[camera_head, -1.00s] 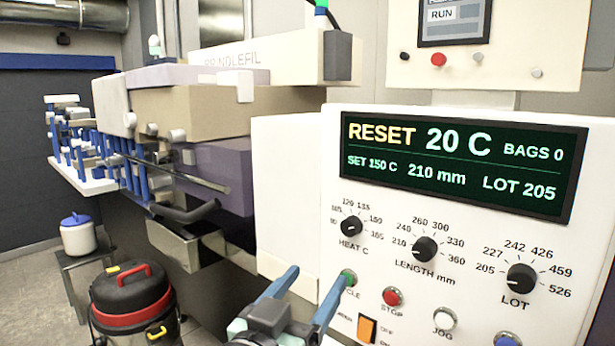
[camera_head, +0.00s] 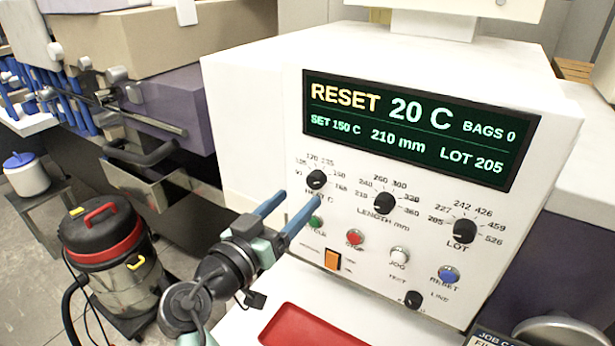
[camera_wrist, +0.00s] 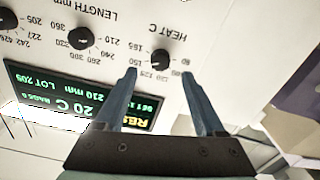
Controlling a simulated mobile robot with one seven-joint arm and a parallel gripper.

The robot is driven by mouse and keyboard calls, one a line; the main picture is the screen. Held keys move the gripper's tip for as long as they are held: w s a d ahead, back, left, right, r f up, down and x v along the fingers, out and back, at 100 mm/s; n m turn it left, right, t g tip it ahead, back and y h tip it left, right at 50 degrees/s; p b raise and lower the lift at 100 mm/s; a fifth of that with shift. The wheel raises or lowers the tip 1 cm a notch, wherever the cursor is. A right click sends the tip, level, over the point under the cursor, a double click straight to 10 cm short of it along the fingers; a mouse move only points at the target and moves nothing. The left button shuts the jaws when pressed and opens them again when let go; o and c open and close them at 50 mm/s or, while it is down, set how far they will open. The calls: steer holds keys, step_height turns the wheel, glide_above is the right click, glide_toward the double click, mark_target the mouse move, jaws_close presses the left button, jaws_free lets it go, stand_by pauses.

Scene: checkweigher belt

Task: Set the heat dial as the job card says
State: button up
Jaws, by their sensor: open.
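The heat dial (camera_head: 317,180) is a small black knob on the white control panel, below the left part of the display (camera_head: 415,130). The display reads RESET, 20 C, SET 150 C, 210 mm, LOT 205, BAGS 0. My gripper (camera_head: 294,201) is open, its two blue fingers pointing at the panel just below the heat dial. In the wrist view, upside down, the heat dial (camera_wrist: 159,57) lies beyond and between the open fingertips (camera_wrist: 160,72), apart from them as far as I can tell. The job card (camera_head: 490,338) shows only its top edge at the bottom right; its setting cannot be read.
The length dial (camera_head: 384,203) and lot dial (camera_head: 464,231) sit to the right. Below are the green cycle button (camera_head: 315,222), red stop button (camera_head: 355,237), orange switch (camera_head: 332,259) and blue reset button (camera_head: 449,273). A red tray (camera_head: 305,328) lies below the panel.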

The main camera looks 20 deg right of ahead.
mark_target(313, 184)
steer(key=p+x, duration=0.1)
steer(key=x, duration=0.4)
steer(key=shift+w+d, duration=0.2)
steer(key=shift+c, duration=0.4)
jaws_close()
